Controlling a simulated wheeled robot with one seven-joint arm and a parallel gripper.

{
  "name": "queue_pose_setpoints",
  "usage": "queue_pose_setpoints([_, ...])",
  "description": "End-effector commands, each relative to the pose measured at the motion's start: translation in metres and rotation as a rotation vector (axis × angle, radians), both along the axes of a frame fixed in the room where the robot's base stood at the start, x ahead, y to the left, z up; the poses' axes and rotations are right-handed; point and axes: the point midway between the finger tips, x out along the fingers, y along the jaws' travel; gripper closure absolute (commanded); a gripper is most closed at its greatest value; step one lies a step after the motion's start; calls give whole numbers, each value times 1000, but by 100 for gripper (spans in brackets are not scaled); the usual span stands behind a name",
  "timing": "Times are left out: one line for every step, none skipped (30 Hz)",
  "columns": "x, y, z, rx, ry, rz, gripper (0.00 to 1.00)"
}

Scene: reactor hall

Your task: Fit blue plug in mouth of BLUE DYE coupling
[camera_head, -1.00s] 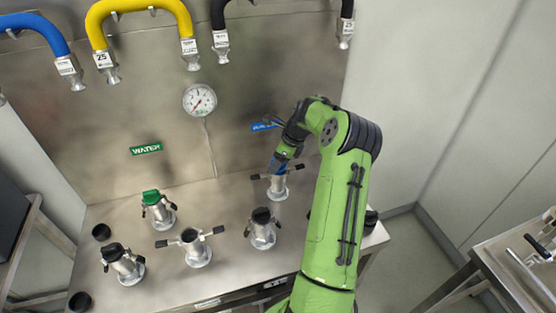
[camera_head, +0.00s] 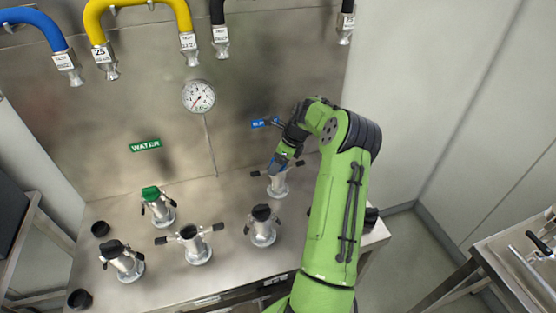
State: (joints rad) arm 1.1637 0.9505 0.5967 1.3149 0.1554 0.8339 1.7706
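The BLUE DYE coupling (camera_head: 277,184) is a metal upright fitting with two side levers, at the back right of the steel bench. A blue label (camera_head: 264,122), partly hidden by my arm, is on the wall behind it. My gripper (camera_head: 281,160) is just above the coupling's mouth, pointing down. A small blue piece, which looks like the blue plug (camera_head: 275,165), shows at the fingertips, right at the mouth. The fingers look closed on it, but they are small and dark. I cannot tell whether the plug is inside the mouth or just above it.
Several other couplings stand on the bench, one with a green plug (camera_head: 150,193) under the WATER label (camera_head: 146,145). Hoses (camera_head: 140,12) and a gauge (camera_head: 198,96) are on the back wall.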

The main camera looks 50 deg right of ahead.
Motion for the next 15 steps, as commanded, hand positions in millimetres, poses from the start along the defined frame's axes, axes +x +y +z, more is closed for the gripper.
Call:
queue_pose_setpoints([0,0,1,-1,-1,1,17])
queue_pose_setpoints([0,0,1,-1,-1,1,15])
queue_pose_setpoints([1,0,1,-2,-2,0,15])
queue_pose_setpoints([1,0,1,-2,-2,0,15])
queue_pose_setpoints([1,0,1,-2,-3,1,15])
queue_pose_setpoints([1,0,1,-2,-3,1,15])
queue_pose_setpoints([1,0,1,-2,-3,1,15])
queue_pose_setpoints([1,0,1,-2,-3,1,15])
queue_pose_setpoints([1,0,2,-2,-3,1,15])
queue_pose_setpoints([0,-1,3,-2,-3,1,15])
queue_pose_setpoints([0,-1,5,-3,-4,0,15])
queue_pose_setpoints([-2,-2,10,-5,-4,0,15])
queue_pose_setpoints([-3,-3,14,-5,-4,0,15])
queue_pose_setpoints([-5,-4,20,-6,-5,-1,15])
queue_pose_setpoints([-9,-6,30,-7,-5,-1,15])
